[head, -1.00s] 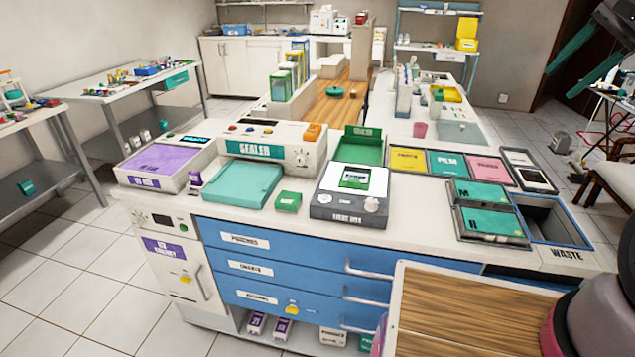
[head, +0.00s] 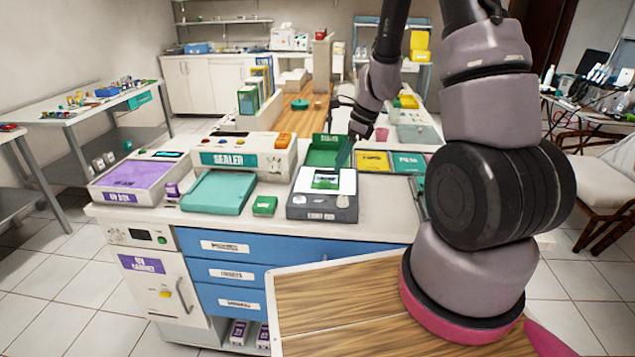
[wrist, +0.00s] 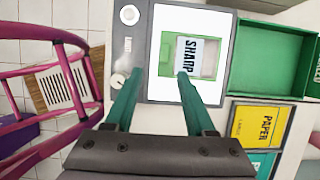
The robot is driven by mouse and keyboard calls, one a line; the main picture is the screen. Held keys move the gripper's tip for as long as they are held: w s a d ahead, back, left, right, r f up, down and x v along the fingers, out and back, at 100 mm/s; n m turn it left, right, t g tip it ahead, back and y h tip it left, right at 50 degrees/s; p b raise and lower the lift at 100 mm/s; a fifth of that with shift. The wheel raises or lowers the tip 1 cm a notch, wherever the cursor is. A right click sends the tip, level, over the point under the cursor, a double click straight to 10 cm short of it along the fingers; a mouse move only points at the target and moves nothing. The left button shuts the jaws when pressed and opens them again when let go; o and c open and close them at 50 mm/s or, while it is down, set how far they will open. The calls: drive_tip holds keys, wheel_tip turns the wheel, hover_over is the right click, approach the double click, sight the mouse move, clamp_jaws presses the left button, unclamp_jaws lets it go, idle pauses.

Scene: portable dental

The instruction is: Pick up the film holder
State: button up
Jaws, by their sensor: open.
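The likely film holder (head: 326,182) is a small green frame lying on the lit white panel of the dark grey light box (head: 322,215). In the wrist view the green frame (wrist: 174,50) surrounds a pale card reading "SHARP". My gripper (wrist: 159,74) is open and empty, its two teal fingers spread. Its right fingertip overlaps the lower edge of the frame in the wrist view, and its left fingertip lies over the box's dark edge. I cannot tell the height gap. In the head view a teal finger shows just behind the light box's right side.
A green open tray (wrist: 265,60) adjoins the light box. Yellow "PAPER" (wrist: 258,124) and teal "FILM" (head: 408,162) bins lie to the right in the head view. A small green box (head: 265,206), teal sealer tray (head: 217,194) and purple UV box (head: 139,179) stand left.

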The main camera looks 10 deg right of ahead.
sight(329, 181)
drive_tip(key=x, duration=0.7)
drive_tip(key=shift+w+d+f, duration=0.1)
drive_tip(key=shift+w+f, duration=0.25)
drive_tip(key=shift+w, duration=0.05)
drive_tip(key=shift+c, duration=0.3)
clamp_jaws()
